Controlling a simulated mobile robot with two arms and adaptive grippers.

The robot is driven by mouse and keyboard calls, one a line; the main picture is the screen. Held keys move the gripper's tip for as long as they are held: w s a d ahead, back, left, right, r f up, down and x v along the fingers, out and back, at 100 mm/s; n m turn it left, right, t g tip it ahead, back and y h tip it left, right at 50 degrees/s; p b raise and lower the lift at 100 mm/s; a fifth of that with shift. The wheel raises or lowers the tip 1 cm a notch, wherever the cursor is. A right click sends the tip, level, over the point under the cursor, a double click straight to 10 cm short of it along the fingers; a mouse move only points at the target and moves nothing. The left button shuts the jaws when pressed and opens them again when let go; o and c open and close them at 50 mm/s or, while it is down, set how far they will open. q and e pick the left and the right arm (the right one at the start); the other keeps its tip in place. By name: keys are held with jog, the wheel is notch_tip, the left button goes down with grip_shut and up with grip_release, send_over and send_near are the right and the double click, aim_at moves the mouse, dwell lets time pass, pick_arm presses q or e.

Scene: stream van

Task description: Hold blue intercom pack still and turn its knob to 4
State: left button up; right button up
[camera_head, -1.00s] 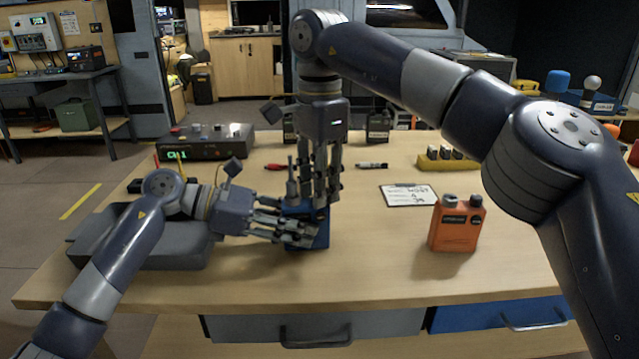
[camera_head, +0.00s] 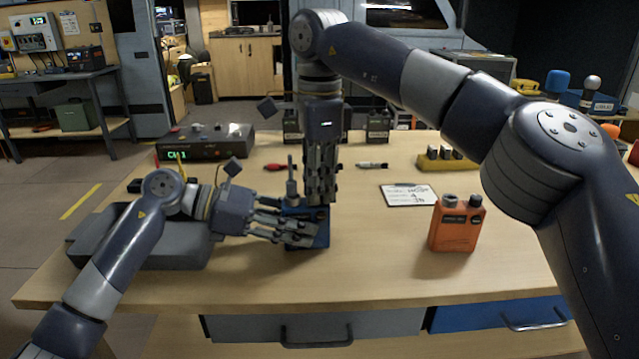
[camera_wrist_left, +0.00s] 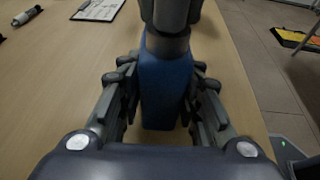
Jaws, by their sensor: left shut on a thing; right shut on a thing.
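The blue intercom pack (camera_head: 319,238) stands upright on the table, mostly covered by my grippers in the head view. My left gripper (camera_head: 308,238) is shut on the pack's sides from the left. In the left wrist view, its fingers lie on both sides of the blue body (camera_wrist_left: 165,88). My right gripper (camera_head: 318,200) points straight down from above, its fingers shut at the top of the pack. The knob is hidden by those fingers, so its setting cannot be read.
An orange pack (camera_head: 456,226) stands to the right. A white card (camera_head: 408,195) lies behind it. A grey box unit with a green display (camera_head: 205,142), a marker (camera_head: 372,166) and a yellow holder (camera_head: 446,161) are farther back.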

jog(key=shift+m, duration=0.7)
jog(key=shift+m, duration=1.4)
grip_shut()
grip_release()
jog(key=shift+m, duration=0.9)
jog(key=o, duration=0.7)
jog(key=shift+c, duration=0.2)
